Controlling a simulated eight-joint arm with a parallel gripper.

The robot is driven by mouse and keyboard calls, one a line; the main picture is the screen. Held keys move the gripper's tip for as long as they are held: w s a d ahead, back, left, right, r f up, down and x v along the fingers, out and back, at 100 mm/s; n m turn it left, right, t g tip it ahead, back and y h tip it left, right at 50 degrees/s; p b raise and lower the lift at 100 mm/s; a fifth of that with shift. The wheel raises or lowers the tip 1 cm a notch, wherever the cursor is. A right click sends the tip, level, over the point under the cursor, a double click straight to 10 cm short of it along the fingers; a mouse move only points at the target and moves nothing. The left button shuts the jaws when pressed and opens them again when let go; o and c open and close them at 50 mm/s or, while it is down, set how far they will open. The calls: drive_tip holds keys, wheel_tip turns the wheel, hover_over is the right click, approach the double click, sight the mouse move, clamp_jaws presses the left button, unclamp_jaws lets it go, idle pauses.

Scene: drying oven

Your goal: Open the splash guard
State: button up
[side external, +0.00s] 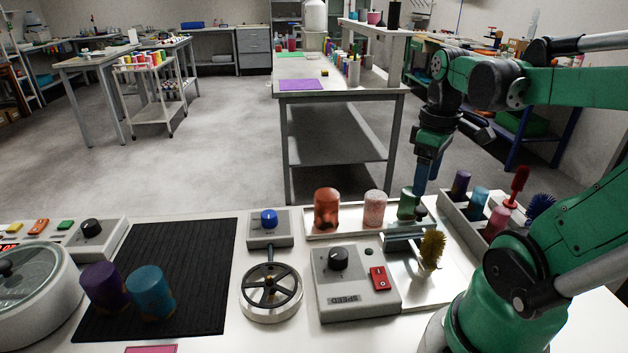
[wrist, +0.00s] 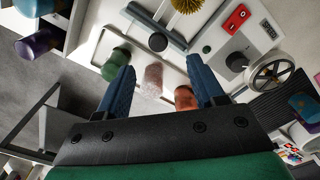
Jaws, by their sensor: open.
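My gripper (side external: 424,180) is open and empty, pointing down above the back of the tray, close to the green cylinder in the side view. In the wrist view its two blue fingers (wrist: 163,76) are spread wide. A low grey bar-like panel (side external: 404,242), which may be the splash guard, lies in front of the green cylinder beside the yellow brush. It also shows in the wrist view (wrist: 156,24), beyond the fingertips. A dark round knob (side external: 421,213) appears at its end, also in the wrist view (wrist: 158,42). I cannot tell how the panel is hinged.
A green cylinder (side external: 407,205), a speckled cylinder (side external: 375,208) and an orange one (side external: 327,208) stand in a row. A yellow brush (side external: 432,248), a speed box (side external: 352,284) and a handwheel (side external: 271,291) are close by. A compartmented rack (side external: 460,212) stands right.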

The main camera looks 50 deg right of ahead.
sight(421, 209)
drive_tip(key=shift+s+d+f, duration=0.1)
drive_tip(key=shift+s+d, duration=0.05)
drive_tip(key=shift+s, duration=0.05)
drive_tip(key=shift+f, duration=2.65)
clamp_jaws()
